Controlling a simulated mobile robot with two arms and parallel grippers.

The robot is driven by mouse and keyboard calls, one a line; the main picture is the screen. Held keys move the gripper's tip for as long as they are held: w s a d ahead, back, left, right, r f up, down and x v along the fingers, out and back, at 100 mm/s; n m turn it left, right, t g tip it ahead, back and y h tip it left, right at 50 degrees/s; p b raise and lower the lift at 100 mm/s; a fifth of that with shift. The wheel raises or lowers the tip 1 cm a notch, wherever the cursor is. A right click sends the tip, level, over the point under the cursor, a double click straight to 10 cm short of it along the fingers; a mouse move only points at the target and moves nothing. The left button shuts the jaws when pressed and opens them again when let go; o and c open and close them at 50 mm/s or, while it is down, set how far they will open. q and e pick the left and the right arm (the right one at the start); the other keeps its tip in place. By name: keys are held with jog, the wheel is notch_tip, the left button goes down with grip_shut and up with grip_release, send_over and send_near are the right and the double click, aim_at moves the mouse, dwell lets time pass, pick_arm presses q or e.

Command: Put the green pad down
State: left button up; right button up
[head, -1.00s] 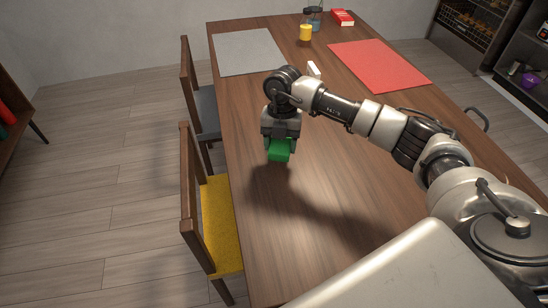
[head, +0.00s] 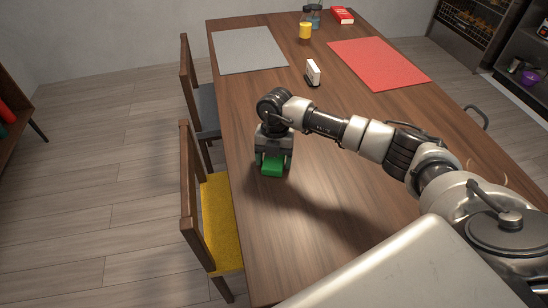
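The green pad (head: 272,169) is between the fingers of my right gripper (head: 273,165), low over the near left part of the wooden table (head: 330,245). The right gripper points down and appears shut on the pad. The pad lies about level, at or very close to the tabletop; I cannot tell whether it touches. The upper part of the pad is hidden by the gripper. My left gripper is not in view.
A white and dark block (head: 313,72) stands beyond my arm. A grey mat (head: 248,50) and a red mat (head: 378,64) lie farther back, with a yellow jar (head: 305,31) and a red box (head: 342,15). A yellow-seated chair (head: 220,222) stands at the left edge. The near tabletop is clear.

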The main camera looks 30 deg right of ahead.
jog(key=shift+o, duration=0.8)
jog(key=shift+r, duration=0.3)
notch_tip(320, 180, up, 12)
jog(key=w+d, duration=0.1)
jog(key=shift+w+f, duration=0.2)
